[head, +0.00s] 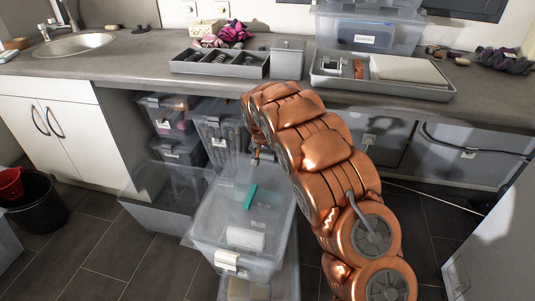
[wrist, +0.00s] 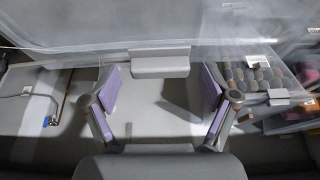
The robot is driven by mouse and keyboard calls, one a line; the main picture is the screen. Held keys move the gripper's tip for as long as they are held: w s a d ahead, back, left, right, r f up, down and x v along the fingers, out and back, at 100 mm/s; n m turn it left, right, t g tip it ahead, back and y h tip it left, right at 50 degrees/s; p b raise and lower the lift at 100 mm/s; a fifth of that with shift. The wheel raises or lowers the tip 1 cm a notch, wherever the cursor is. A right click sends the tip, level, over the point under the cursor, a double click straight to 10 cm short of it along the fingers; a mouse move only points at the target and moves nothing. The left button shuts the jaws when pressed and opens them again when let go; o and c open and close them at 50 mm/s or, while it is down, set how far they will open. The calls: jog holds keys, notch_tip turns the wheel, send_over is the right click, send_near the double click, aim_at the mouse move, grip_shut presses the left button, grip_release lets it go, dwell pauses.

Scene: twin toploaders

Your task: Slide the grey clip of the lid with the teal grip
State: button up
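The clear lid with the teal grip (head: 251,196) closes a clear box (head: 222,256) standing on the floor in the head view. A pale clip (head: 228,260) sits on the box's near edge. In the wrist view, a grey clip (wrist: 160,63) hangs at the edge of a clear lid or box, ahead of my gripper. My gripper (wrist: 160,82) is open and empty, with its purple-padded fingers spread on either side of the clip and apart from it. In the head view my copper arm hides most of the gripper, which is near the lid's far side.
An open clear bin (head: 160,205) stands left of the box. Stacked clear bins (head: 178,150) stand under the counter (head: 130,55). Grey trays (head: 220,68) lie on the counter. In the wrist view, a bin of rounded items (wrist: 262,78) is at right.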

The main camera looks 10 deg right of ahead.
jog(key=shift+r, duration=0.1)
jog(key=v, duration=1.2)
jog(key=shift+s, duration=0.15)
jog(key=s+d+r+n+g, duration=0.1)
jog(key=s+d+r+g, duration=0.15)
jog(key=s, duration=0.95)
jog(key=s+d+r+n+g, duration=0.1)
jog(key=s+d, duration=0.2)
jog(key=s, duration=0.8)
jog(key=s+a+f+n+g+y, duration=0.2)
jog(key=s+n+g, duration=0.1)
jog(key=s, duration=2.5)
jog(key=s+p+v, duration=0.2)
jog(key=p+v, duration=0.7)
jog(key=s+r+p+v, duration=0.1)
jog(key=s+p+v, duration=0.1)
jog(key=p+v, duration=0.7)
jog(key=shift+s+r+t, duration=0.2)
jog(key=shift+r+t, duration=0.15)
jog(key=shift+r, duration=0.25)
